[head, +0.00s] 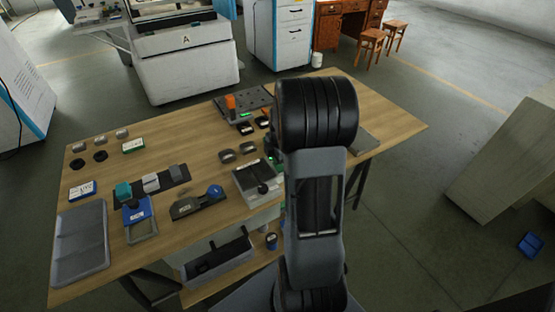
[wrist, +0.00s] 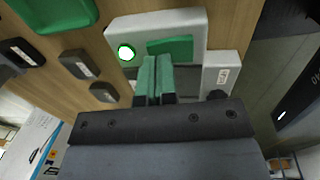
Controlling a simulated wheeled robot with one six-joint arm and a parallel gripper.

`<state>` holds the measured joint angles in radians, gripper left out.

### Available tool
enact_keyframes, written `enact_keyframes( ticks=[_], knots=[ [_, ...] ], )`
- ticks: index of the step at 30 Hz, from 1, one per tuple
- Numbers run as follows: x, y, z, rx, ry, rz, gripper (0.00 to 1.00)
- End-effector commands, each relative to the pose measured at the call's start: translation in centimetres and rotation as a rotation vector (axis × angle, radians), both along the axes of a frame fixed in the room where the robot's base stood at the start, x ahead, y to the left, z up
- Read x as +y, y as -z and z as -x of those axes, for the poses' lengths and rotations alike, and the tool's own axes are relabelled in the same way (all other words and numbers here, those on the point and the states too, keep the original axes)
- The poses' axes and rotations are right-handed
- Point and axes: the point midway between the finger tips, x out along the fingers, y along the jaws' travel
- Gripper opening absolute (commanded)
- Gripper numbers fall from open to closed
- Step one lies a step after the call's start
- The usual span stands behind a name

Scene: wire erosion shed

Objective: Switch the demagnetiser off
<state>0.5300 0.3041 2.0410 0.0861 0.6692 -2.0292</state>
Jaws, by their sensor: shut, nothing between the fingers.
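In the wrist view a pale box (wrist: 190,25) with a round, bright green lit lamp (wrist: 126,53) and a green rectangular plate (wrist: 171,46) lies on the wooden table. It may be the demagnetiser; no readable name confirms this. My gripper (wrist: 157,62) is shut and empty, its green fingertips together at the box's near edge, close below the green plate. I cannot tell whether they touch it. A smaller light-grey block (wrist: 222,72) with a label and a dark knob (wrist: 217,95) is just right of the fingers. In the head view my arm hides my gripper.
Dark labelled oval pieces (wrist: 79,64) lie left of the box in the wrist view. In the head view the table (head: 180,250) holds a grey tray (head: 80,245), a blue-knobbed device (head: 200,203) and a dark plate (head: 245,100). Stools (head: 370,40) stand beyond.

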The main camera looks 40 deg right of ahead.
Motion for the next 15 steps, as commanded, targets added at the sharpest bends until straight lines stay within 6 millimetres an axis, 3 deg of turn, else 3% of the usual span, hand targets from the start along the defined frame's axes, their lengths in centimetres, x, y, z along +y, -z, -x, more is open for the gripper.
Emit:
enact_keyframes(
  ticks=[15],
  knots=[
    [0.0,0.63,-0.1,0.002,0.0,0.0,0.0]
  ],
)
